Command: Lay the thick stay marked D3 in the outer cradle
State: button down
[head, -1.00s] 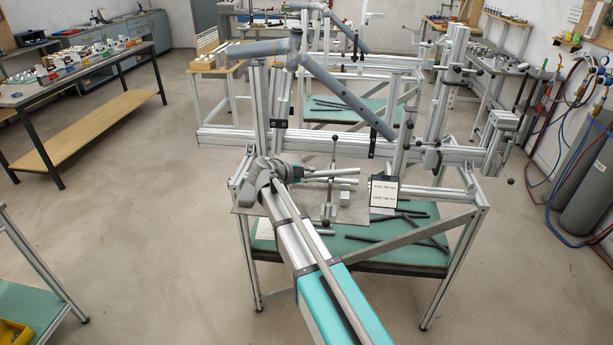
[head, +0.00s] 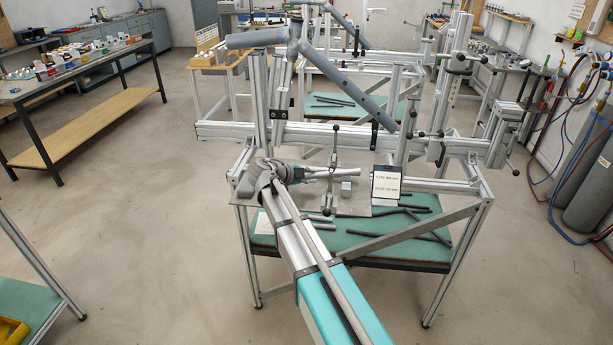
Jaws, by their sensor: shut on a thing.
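My gripper (head: 297,172) is above the grey plate (head: 243,196) at the front of the jig table, mostly hidden by my own wrist. It looks shut on a light grey tube, a stay (head: 345,169), which points right over the plate. A second light tube end shows close to it, and I cannot tell the two well apart. No D3 mark can be read. A small upright holder with dark knobs (head: 334,160) and a small grey block (head: 346,189) stand on the plate; I cannot tell which part is the outer cradle.
A lettered card (head: 387,184) stands right of the plate. The bike frame (head: 345,92) is clamped above the jig's aluminium beam (head: 225,130). Dark tubes (head: 432,236) lie on the green lower shelf (head: 350,250).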

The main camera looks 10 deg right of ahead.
jog(key=shift+f+b, duration=0.85)
jog(key=shift+f, duration=0.2)
jog(key=shift+s+f, duration=0.1)
jog(key=shift+s, duration=0.05)
jog(key=shift+c, duration=2.4)
grip_release()
jog(key=shift+o, duration=0.4)
